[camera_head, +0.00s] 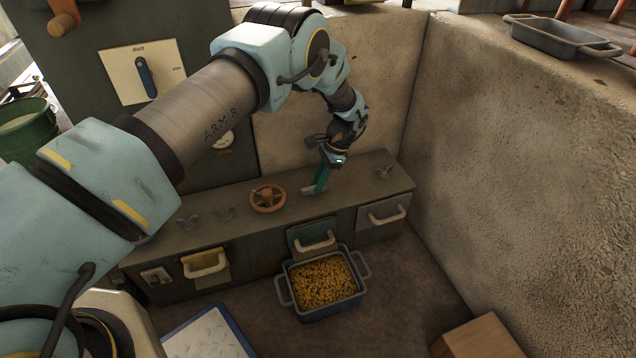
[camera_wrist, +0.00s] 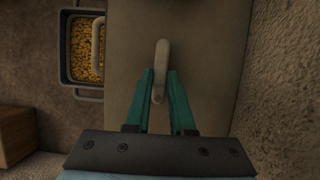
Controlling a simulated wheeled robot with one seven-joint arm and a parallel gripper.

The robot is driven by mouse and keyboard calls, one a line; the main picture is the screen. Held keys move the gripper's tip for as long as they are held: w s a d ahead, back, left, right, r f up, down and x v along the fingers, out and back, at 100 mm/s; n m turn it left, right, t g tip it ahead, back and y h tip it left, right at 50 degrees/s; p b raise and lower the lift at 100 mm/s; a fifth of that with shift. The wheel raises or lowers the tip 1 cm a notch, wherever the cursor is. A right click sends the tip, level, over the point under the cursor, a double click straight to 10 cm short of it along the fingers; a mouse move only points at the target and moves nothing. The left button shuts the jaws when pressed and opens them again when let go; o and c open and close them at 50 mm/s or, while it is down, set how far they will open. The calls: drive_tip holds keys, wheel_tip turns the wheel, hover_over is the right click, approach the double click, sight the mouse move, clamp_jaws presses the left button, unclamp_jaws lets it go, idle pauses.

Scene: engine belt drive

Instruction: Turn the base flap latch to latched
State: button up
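A pale grey lever (camera_head: 308,190) lies on top of the low bench; I take it for the base flap latch, though no label on it is readable. In the wrist view the lever (camera_wrist: 161,70) is a long rounded bar, nearly upright in the picture. My gripper (camera_head: 318,190) points down at it from above. In the wrist view the teal fingers of my gripper (camera_wrist: 161,80) stand apart, one on each side of the lever. Narrow gaps seem to show, and I cannot tell whether either finger touches it. The lever's pivot is not clear.
The bench (camera_head: 345,180) also carries an orange handwheel (camera_head: 267,198) and small grey wing-shaped knobs (camera_head: 382,172). Below, a blue-grey bin (camera_head: 325,312) of yellow pieces stands before drawer handles. A concrete wall (camera_head: 520,150) rises close on the right; a cardboard-coloured box (camera_head: 480,338) sits at front right.

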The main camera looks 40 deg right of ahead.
drive_tip(key=o, duration=0.5)
drive_tip(key=shift+c, duration=0.2)
drive_tip(key=p+v, duration=0.2)
drive_tip(key=v, duration=0.8)
drive_tip(key=shift+r, duration=0.4)
drive_tip(key=shift+d, duration=0.1)
